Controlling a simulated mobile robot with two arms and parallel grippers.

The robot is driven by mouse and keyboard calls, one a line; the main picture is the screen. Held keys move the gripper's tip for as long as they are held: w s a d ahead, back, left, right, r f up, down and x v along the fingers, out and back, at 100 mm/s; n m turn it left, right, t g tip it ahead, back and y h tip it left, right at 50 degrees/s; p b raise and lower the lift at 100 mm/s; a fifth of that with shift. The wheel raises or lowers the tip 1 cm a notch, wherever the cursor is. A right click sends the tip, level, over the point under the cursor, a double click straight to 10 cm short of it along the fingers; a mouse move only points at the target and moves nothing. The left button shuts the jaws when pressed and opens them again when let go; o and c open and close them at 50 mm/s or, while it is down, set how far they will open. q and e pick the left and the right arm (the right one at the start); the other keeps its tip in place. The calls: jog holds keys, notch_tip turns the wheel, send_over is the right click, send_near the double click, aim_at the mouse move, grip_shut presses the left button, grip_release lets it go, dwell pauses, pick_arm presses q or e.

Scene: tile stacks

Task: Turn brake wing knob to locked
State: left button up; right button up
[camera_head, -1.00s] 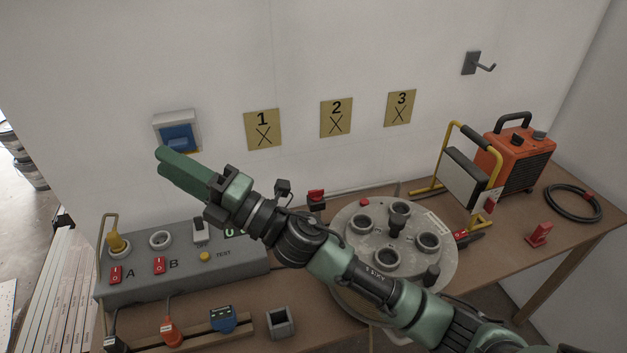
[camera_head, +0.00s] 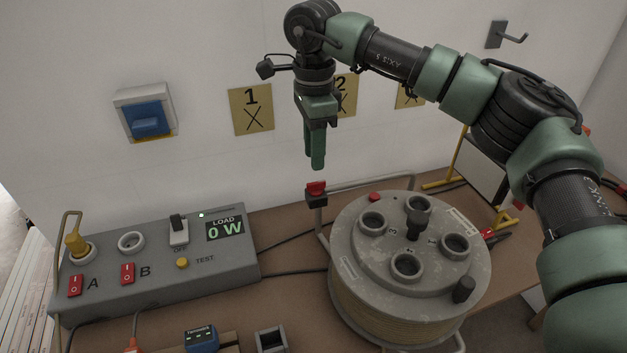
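The cable reel (camera_head: 352,240) stands on the bench right of centre, with several sockets and a dark central knob (camera_head: 416,224) on its top. A red wing-shaped knob (camera_head: 316,187), which looks like the brake knob, sits on a dark block on the reel's tubular frame at its left. Its exact setting is too small to read. My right gripper (camera_head: 315,166) points down just above the red knob, apart from it, with nothing seen between its fingers. The fingers overlap in this view, so their gap does not show. My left gripper is out of view.
A grey control box (camera_head: 160,285) with switches and a "0 W" display stands at the left. A blue-covered wall socket (camera_head: 148,120) and numbered plates (camera_head: 251,110) are on the wall. A yellow-framed lamp is partly behind my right arm. A dark cable runs between box and reel.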

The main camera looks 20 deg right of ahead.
aim_at(314, 182)
notch_tip(314, 182, down, 5)
jog(key=shift+f+p, duration=0.2)
jog(key=shift+p, duration=0.25)
jog(key=shift+f, duration=0.4)
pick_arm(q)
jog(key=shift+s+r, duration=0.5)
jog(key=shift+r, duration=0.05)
pick_arm(e)
jog(key=shift+f, duration=0.3)
grip_shut()
